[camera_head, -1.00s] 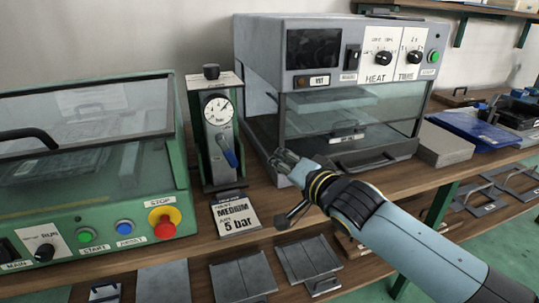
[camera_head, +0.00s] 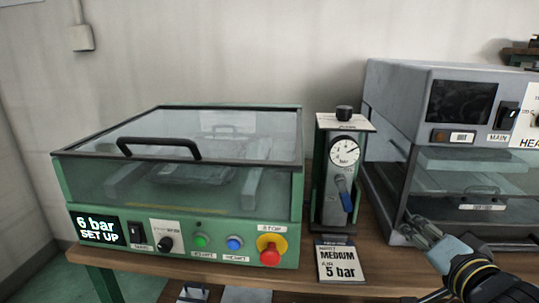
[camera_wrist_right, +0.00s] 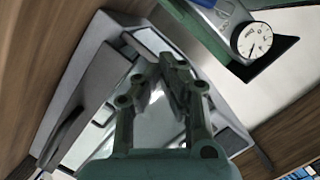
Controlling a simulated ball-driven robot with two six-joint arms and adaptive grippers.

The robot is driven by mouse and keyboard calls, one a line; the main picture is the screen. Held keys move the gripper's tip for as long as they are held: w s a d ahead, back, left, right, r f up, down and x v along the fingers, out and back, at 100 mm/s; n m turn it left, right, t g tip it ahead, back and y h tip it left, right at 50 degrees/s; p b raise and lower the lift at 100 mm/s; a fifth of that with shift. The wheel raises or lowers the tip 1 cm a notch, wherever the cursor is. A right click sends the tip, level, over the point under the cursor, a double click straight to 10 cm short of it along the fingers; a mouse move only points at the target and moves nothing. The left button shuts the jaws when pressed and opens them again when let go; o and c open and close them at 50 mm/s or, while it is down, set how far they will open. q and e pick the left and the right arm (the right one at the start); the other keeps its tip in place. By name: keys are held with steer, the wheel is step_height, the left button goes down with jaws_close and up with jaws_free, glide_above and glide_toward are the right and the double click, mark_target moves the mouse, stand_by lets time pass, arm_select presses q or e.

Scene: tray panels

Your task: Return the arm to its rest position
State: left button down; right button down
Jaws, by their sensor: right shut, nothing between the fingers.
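My right arm comes in at the lower right of the head view. Its gripper (camera_head: 420,232) is shut and empty, in front of the lower left of the grey heating machine (camera_head: 383,150). In the right wrist view the fingers of this gripper (camera_wrist_right: 168,72) come close together with nothing held between them. A grey machine body lies behind them there. My left gripper is not in view.
A green machine (camera_head: 185,225) with a closed clear lid shows "6 bar SET UP". A gauge unit (camera_head: 345,185) with a blue lever stands between the machines, behind a "MEDIUM 5 bar" card (camera_head: 340,262). The wooden bench edge runs along the front.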

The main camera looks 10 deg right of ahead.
steer(key=s+a+f+n+g, duration=0.2)
steer(key=s+n+g, duration=0.4)
steer(key=s, duration=0.7)
steer(key=s+a+f+n+g, duration=0.25)
steer(key=s+n+g, duration=0.35)
steer(key=s, duration=0.7)
step_height(320, 180, down, 25)
steer(key=s+d+g, duration=0.1)
steer(key=d, duration=0.1)
steer(key=s+d+f+m+g, duration=0.1)
steer(key=s+f, duration=1.6)
steer(key=s, duration=0.2)
steer(key=shift+d+g, duration=0.15)
steer(key=shift+g, duration=0.25)
